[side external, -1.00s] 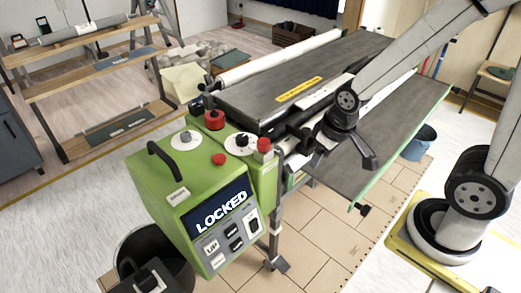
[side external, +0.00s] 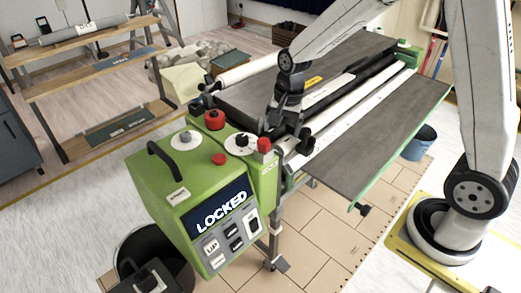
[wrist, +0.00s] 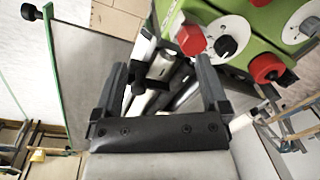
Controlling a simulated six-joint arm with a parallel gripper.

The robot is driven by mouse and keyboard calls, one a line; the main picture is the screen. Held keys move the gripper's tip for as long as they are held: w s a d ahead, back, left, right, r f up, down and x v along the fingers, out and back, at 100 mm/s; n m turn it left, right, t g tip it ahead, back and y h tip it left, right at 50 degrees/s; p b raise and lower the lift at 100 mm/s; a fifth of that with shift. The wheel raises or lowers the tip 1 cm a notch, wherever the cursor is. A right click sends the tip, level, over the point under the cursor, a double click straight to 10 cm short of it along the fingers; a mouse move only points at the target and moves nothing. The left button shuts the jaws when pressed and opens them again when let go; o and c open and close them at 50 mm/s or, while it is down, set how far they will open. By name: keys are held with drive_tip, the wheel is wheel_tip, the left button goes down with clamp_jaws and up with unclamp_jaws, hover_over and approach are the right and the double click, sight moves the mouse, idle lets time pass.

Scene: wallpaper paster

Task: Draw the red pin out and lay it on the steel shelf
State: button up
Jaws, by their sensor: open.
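The red pin's blocky head (side external: 264,145) stands at the right rear edge of the green machine box (side external: 178,187). It also shows in the wrist view (wrist: 191,40), ahead of the right finger; its shaft is hidden. My gripper (side external: 287,130) points down just right of and behind the pin, over the paster's near end. In the wrist view my gripper (wrist: 162,68) is open, with nothing between its fingers but the rollers beyond. A flat grey panel (side external: 375,125) with a green edge lies to the right; I cannot tell whether this is the steel shelf.
The box carries a black-and-red knob (side external: 214,119), a red button (side external: 218,159), a dial (side external: 242,141) and a display (side external: 222,207) reading LOCKED. A white roller (side external: 235,74) lies behind. A wooden rack (side external: 85,80) stands at the back left.

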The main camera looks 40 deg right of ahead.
sight(264, 141)
drive_tip(key=w+m, duration=0.4)
drive_tip(key=w+m+g, duration=0.1)
drive_tip(key=w+m, duration=0.1)
drive_tip(key=shift+w+d+f+y, duration=0.1)
drive_tip(key=shift+d+f+y, duration=0.2)
drive_tip(key=shift+d+f, duration=0.1)
drive_tip(key=shift+f, duration=0.15)
drive_tip(key=shift+a+f, duration=0.15)
drive_tip(key=shift+f, duration=1.1)
drive_tip(key=shift+a+f, duration=0.2)
drive_tip(key=shift+f, duration=1)
drive_tip(key=shift+a+f, duration=0.15)
drive_tip(key=shift+f, duration=1.1)
clamp_jaws()
